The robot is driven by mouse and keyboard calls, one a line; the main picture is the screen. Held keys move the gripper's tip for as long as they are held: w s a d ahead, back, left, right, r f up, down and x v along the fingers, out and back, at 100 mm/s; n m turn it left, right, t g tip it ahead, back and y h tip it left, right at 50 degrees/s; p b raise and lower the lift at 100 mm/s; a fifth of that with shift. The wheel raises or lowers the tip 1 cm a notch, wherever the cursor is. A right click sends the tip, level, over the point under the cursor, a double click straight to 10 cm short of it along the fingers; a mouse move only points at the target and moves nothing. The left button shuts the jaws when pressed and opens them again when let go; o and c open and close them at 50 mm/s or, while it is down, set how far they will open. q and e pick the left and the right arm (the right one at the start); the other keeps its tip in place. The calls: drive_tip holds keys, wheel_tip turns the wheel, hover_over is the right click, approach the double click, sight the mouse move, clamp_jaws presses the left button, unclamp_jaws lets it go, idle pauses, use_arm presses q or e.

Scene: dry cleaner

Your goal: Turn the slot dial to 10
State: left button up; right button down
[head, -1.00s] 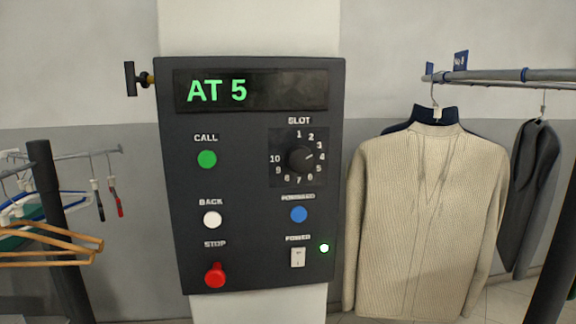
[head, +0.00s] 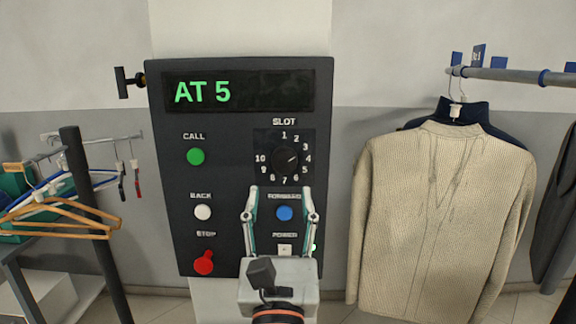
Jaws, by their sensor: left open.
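The slot dial (head: 285,161) is a black round knob at the upper right of the dark control panel (head: 228,235), ringed by white numbers. Its pale pointer mark points right and slightly up, around the 3 and 4; the exact number is hard to read. The 10 is on the left of the ring. The display (head: 203,92) reads AT 5 in green. My left gripper (head: 280,191) is open and empty, fingers pointing up, just below the dial in the picture. Its fingers frame the blue FORWARD button (head: 284,213). I cannot tell its distance from the panel. My right gripper is not visible.
The panel also has a green CALL button (head: 196,156), a white BACK button (head: 203,212), a red STOP button (head: 204,263) and a partly covered power switch (head: 285,249). A beige sweater (head: 440,215) hangs at right. Hangers (head: 60,212) hang at left.

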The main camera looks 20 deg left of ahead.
sight(284, 166)
use_arm(q)
drive_tip(key=x, duration=0.4)
drive_tip(key=p+x, duration=0.1)
drive_tip(key=x, duration=0.3)
drive_tip(key=shift+w+d+f, duration=0.1)
drive_tip(key=shift+d+f, duration=0.1)
drive_tip(key=shift+d, duration=0.05)
drive_tip(key=c, duration=1.1)
